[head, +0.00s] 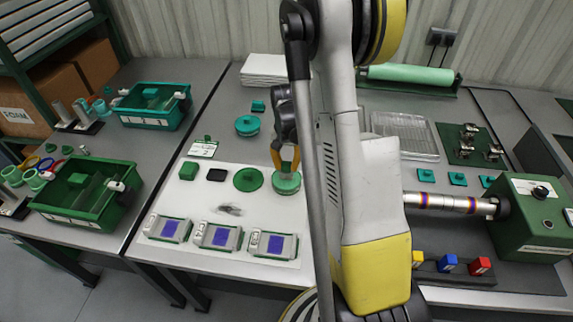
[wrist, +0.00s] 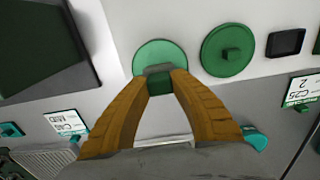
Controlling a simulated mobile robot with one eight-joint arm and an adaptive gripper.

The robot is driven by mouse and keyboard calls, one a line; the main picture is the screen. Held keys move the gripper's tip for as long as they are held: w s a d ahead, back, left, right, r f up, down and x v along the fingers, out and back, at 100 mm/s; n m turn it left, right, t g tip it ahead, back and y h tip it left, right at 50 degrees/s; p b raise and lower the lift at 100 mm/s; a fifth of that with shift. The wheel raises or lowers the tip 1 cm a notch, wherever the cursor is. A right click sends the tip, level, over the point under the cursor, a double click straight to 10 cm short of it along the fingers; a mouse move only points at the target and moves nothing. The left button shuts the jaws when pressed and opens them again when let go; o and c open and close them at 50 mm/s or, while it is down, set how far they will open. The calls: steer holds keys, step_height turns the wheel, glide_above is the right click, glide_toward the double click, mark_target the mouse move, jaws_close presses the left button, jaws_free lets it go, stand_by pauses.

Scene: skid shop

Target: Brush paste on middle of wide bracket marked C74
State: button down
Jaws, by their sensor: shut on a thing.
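My gripper (head: 286,158) is shut on the knob of a round green lid-like piece (head: 287,187). In the wrist view, my orange fingers (wrist: 160,80) close on that knob, with the green disc (wrist: 158,52) just beyond them. I cannot tell whether it rests on the white mat or is lifted. Three grey brackets with blue squares, left (head: 168,229), middle (head: 218,236) and right (head: 269,244), lie in a row along the mat's front. Their small front labels are too small to read, so I cannot tell which is C74. No brush is clearly visible.
A teal round pot (head: 247,125) stands behind. Green bins (head: 85,195) are left; a green machine (head: 530,215) is right. My arm hides the middle.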

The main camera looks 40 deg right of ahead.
mark_target(286, 164)
steer(key=shift+f+b, duration=0.55)
steer(key=shift+b, duration=0.05)
stand_by(1.1)
steer(key=shift+r, duration=0.1)
stand_by(0.4)
steer(key=shift+r+p, duration=2.25)
steer(key=shift+r, duration=1.15)
